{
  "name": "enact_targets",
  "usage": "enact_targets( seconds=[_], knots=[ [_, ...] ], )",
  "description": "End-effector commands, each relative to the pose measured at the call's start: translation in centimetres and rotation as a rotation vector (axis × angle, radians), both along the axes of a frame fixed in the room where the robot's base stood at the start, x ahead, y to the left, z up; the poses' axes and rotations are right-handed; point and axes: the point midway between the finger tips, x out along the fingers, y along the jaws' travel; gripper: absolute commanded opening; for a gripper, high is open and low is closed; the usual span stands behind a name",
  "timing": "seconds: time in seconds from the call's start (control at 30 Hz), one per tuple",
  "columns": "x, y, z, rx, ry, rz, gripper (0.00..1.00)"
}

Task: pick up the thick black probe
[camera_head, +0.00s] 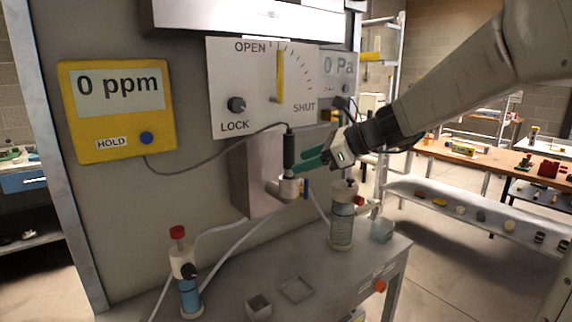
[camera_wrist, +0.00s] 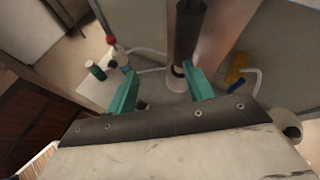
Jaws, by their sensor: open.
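The thick black probe (camera_head: 289,148) stands upright in a pale fitting (camera_head: 288,187) in front of the grey panel. A thin dark cable runs from its top to the yellow meter (camera_head: 115,112) reading 0 ppm. My gripper (camera_head: 300,161) has green fingers and is open and empty, just right of the probe in the head view. In the wrist view, the probe (camera_wrist: 187,32) lies ahead of my gripper (camera_wrist: 165,82), closer to the right finger than to the left one. I cannot tell whether that finger touches it.
A blue-filled cylinder (camera_head: 342,222) stands below my gripper. Another bottle with a red cap (camera_head: 179,234) stands at the left of the grey bench (camera_head: 230,290). White hoses run behind. A lever plate (camera_head: 262,88) is above the probe. Small square trays (camera_head: 297,289) sit in front.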

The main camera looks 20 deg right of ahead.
Motion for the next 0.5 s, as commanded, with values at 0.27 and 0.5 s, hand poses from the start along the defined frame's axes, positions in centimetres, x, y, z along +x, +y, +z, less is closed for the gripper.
enact_targets(
  seconds=[0.27, 0.5],
  knots=[
    [4.1, -1.3, 0.3, 0.177, 0.053, -0.145, 0.52],
    [5.8, 0.9, -0.8, 0.174, 0.053, -0.141, 0.52]
  ],
)
